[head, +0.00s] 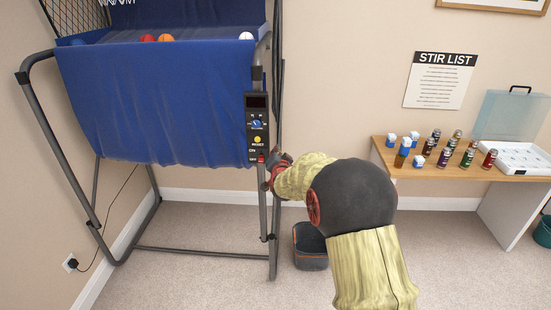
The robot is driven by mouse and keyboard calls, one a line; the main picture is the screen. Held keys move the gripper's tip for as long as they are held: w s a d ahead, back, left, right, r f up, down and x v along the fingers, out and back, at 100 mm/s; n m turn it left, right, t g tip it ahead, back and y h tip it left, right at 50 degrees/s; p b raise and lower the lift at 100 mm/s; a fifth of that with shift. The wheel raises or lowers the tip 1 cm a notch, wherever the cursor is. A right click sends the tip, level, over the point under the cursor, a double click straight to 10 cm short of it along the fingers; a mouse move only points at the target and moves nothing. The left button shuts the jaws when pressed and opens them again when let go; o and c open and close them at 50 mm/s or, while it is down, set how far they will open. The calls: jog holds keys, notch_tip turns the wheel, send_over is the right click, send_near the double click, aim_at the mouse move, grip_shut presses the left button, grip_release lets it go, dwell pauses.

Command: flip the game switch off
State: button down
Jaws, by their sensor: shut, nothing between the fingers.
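The game is a blue-draped basketball arcade frame (150,100) at the left. A black control panel (256,130) with a blue dial and a yellow button is mounted on its right front post. A small red switch (261,159) sits at the panel's lower end, beside ON/OFF lettering; its position is too small to tell. My gripper (268,170) is shut and empty, right at the lower end of the panel, close to the switch. I cannot tell whether it touches the switch. My arm hides part of the area behind the gripper.
A wooden table (448,168) with small bottles and a white tray (518,158) stands at the right. A dark bin (309,240) is on the floor behind my arm. Metal legs of the game frame the left side. The front carpet is clear.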

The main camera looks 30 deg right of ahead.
jog(key=p+v, duration=0.1)
jog(key=v, duration=0.7)
jog(key=shift+s+a, duration=0.25)
jog(key=shift+a, duration=0.2)
jog(key=shift+f, duration=0.25)
jog(key=s+a+f+n+g+y, duration=0.5)
jog(key=s+a+f, duration=0.3)
jog(key=s+f, duration=0.3)
jog(key=s+a+r+n+g, duration=0.2)
jog(key=s+a, duration=0.2)
jog(key=s, duration=0.4)
jog(key=s+a+r+n+g+y, duration=0.1)
jog(key=s+a+r+n+g, duration=0.1)
jog(key=s+a, duration=0.35)
jog(key=s+a+r+n+g, duration=0.2)
jog(key=s+a+r, duration=0.1)
jog(key=s, duration=0.6)
jog(key=s+a+r+n+t, duration=0.2)
jog(key=s+a+r, duration=0.1)
jog(key=s+r, duration=0.2)
jog(key=shift+s+a+r+y, duration=0.15)
jog(key=shift+s+r+y, duration=0.15)
jog(key=shift+r, duration=0.7)
